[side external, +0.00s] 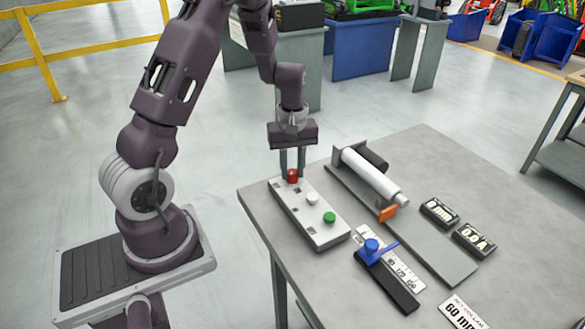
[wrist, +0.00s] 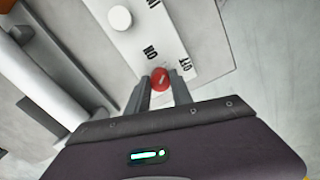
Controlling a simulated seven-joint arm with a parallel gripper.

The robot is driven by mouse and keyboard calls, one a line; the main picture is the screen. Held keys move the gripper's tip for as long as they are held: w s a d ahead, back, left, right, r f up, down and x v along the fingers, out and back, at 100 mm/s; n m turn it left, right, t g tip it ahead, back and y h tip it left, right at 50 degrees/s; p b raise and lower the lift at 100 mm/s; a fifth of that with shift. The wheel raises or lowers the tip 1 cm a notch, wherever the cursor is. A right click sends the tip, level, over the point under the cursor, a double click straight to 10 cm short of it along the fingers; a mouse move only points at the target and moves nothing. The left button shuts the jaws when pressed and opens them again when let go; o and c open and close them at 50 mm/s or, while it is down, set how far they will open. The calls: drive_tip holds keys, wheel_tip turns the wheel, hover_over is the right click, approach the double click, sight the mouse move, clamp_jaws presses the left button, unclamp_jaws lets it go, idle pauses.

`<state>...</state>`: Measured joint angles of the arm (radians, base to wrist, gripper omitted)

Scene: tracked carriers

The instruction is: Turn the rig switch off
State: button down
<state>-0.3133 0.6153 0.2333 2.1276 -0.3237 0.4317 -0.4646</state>
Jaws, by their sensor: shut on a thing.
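A light switch panel (side external: 311,218) lies on the grey table, with a red knob (side external: 292,175) at its far end, a white knob (side external: 312,198) in the middle and a green knob (side external: 329,217) at the near end. My gripper (side external: 292,168) points down with its two fingers around the red knob, shut on it. In the wrist view the red knob (wrist: 160,79) sits between the fingertips, with a pale mark on its top. ON and OFF labels (wrist: 185,64) are printed beside it. The white knob (wrist: 120,18) stands clear of the fingers.
To the right of the panel stands a fixture with a pale cylinder (side external: 372,175) and an orange block (side external: 388,213). A blue-handled device (side external: 372,246) and a ruler (side external: 404,271) lie nearer. The table's far right is clear.

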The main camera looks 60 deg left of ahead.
sight(292, 172)
drive_tip(key=m, duration=0.4)
drive_tip(key=shift+m, duration=1.8)
drive_tip(key=c, duration=1.1)
unclamp_jaws()
wheel_tip(292, 172, up, 7)
drive_tip(key=shift+r, duration=0.1)
